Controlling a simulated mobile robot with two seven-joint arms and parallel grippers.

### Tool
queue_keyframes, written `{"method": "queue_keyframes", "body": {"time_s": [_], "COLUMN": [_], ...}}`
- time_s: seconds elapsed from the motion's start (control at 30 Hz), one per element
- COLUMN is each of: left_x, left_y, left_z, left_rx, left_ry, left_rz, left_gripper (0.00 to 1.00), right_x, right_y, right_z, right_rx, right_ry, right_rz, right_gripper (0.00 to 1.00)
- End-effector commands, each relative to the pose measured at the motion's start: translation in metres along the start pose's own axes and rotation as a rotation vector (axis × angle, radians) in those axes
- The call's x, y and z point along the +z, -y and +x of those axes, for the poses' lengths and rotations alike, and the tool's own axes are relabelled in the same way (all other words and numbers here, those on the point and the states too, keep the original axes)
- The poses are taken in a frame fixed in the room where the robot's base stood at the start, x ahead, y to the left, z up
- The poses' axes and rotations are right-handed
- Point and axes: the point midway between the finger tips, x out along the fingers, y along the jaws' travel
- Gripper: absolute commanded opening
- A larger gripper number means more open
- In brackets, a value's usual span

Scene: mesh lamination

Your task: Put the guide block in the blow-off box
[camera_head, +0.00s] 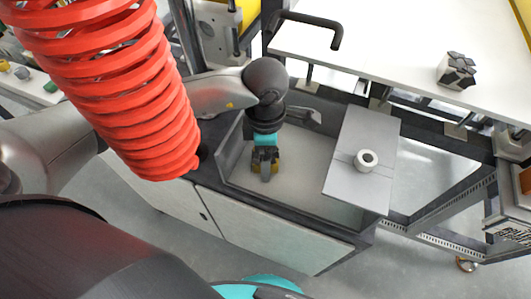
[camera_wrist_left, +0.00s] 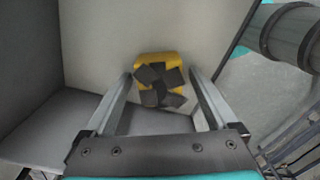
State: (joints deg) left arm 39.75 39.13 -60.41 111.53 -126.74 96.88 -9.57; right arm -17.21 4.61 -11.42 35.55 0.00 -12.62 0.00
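The blow-off box (camera_head: 300,185) is an open grey box with low walls on a dark-topped cabinet. A yellow block with a black, cross-grooved top, seemingly the guide block (camera_head: 257,184), is inside at its left end, partly hidden by my left gripper (camera_head: 266,172). In the left wrist view the block (camera_wrist_left: 158,62) lies between the fingertips of my left gripper (camera_wrist_left: 161,75), against the pale box floor. The fingers are apart, with a narrow gap showing on each side of the block. My right gripper is not in view.
A grey plate (camera_head: 358,135) with a white ring (camera_head: 366,160) on it lies across the box's right part. A white table (camera_head: 400,45) behind carries a grey block with a dark grooved top (camera_head: 457,70). A red coiled hose (camera_head: 120,80) hangs at the left.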

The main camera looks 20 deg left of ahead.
Motion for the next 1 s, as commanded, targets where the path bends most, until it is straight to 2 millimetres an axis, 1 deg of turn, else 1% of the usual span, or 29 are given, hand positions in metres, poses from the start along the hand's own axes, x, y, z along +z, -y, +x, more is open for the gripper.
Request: {"method": "queue_keyframes", "body": {"time_s": [0.2, 0.33, 0.47, 0.7, 0.8, 0.9, 1.0], "left_x": [0.0, 0.0, 0.0, 0.0, 0.0, 0.0, 0.0], "left_y": [0.0, 0.0, -0.001, -0.001, -0.001, -0.001, -0.001], "left_z": [0.0, -0.005, -0.027, -0.081, -0.099, -0.112, -0.12], "left_rx": [0.0, 0.0, 0.004, 0.005, 0.004, 0.002, 0.002], "left_ry": [0.0, 0.0, 0.003, 0.003, 0.002, 0.001, 0.0], "left_rz": [0.0, 0.0, 0.0, 0.001, 0.001, -0.001, 0.0], "left_gripper": [0.92, 0.92, 0.92, 0.92, 0.92, 0.92, 0.92], "right_x": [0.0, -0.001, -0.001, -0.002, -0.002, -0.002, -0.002], "right_y": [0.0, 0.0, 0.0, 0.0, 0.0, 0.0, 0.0], "right_z": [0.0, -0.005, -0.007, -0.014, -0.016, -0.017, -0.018], "right_rx": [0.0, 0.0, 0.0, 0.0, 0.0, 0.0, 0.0], "right_ry": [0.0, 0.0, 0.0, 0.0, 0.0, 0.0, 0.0], "right_rz": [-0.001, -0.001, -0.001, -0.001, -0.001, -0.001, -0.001], "right_gripper": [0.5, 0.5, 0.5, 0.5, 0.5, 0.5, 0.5]}}
